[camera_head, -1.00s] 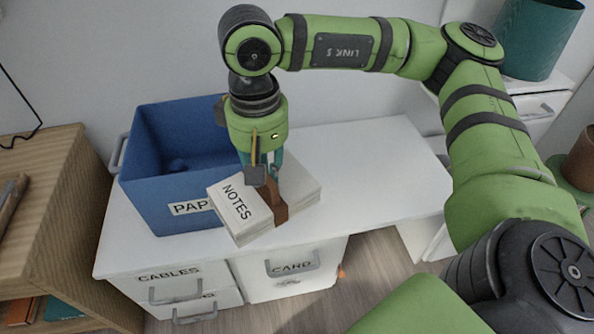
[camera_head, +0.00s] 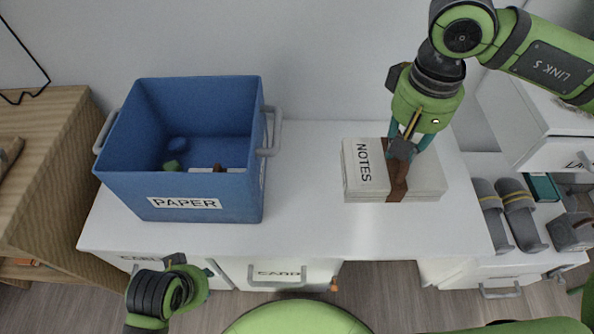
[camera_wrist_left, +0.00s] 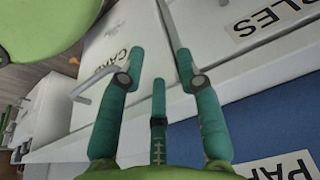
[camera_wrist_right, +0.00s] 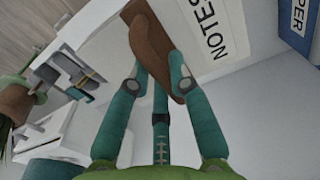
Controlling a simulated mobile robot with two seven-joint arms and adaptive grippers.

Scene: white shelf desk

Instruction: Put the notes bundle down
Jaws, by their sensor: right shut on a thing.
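The notes bundle (camera_head: 425,184) is a pale stack of paper with a brown band and a NOTES label. In the head view it is level at the right part of the white desk top (camera_head: 310,225); whether it touches the top or is just above it I cannot tell. My right gripper (camera_head: 403,150) comes down from above and is shut on the bundle's brown band, which shows between its fingers in the right wrist view (camera_wrist_right: 158,72). My left gripper (camera_head: 212,272) is low in front of the desk, its fingers spread and empty in the left wrist view (camera_wrist_left: 160,75).
A blue box (camera_head: 215,205) labelled PAPER stands on the desk's left with several things inside. Desk top is clear between box and bundle. Grey slippers (camera_head: 508,214) lie on the right unit. The CARD drawer (camera_head: 277,273) is below the desk top.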

